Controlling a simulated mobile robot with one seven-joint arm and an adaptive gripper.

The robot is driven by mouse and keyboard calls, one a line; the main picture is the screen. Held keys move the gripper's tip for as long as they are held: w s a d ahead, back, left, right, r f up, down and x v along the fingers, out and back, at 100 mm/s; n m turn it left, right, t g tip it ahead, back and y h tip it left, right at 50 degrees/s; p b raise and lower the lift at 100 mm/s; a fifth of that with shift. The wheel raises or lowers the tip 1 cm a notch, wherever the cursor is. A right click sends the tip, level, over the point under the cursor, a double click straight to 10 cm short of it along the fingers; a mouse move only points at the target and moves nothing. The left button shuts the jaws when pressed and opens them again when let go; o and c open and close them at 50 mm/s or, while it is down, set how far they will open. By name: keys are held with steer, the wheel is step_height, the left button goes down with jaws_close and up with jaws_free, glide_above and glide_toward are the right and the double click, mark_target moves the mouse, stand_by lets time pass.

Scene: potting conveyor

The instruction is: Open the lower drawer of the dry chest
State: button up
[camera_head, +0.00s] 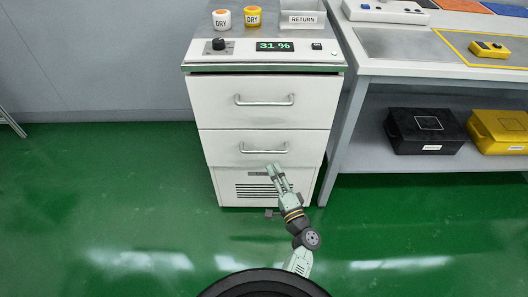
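The dry chest (265,85) stands in the middle of the view, a white cabinet with two drawers. The upper drawer (215,105) and the lower drawer (222,151) each carry a horizontal bar handle. The lower drawer's front sits slightly proud of the vented base below it. The lower handle (263,151) shows in full. My gripper (273,168) is in front of the chest, with its fingertips just below the right half of the lower handle in the picture. Its fingers look slightly apart with nothing visible between them. I cannot tell whether they touch the handle.
Two DRY jars, one white (222,20) and one yellow (253,17), and a RETURN tray (302,23) sit on top of the chest. A workbench (440,72) stands at right, with a black box (425,131) and a yellow box (500,131) on its shelf. The green floor at left is clear.

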mark_target(264, 151)
steer(key=p+x, duration=0.1)
steer(key=x, duration=0.8)
steer(key=shift+w+a, duration=0.1)
jaws_close()
stand_by(0.6)
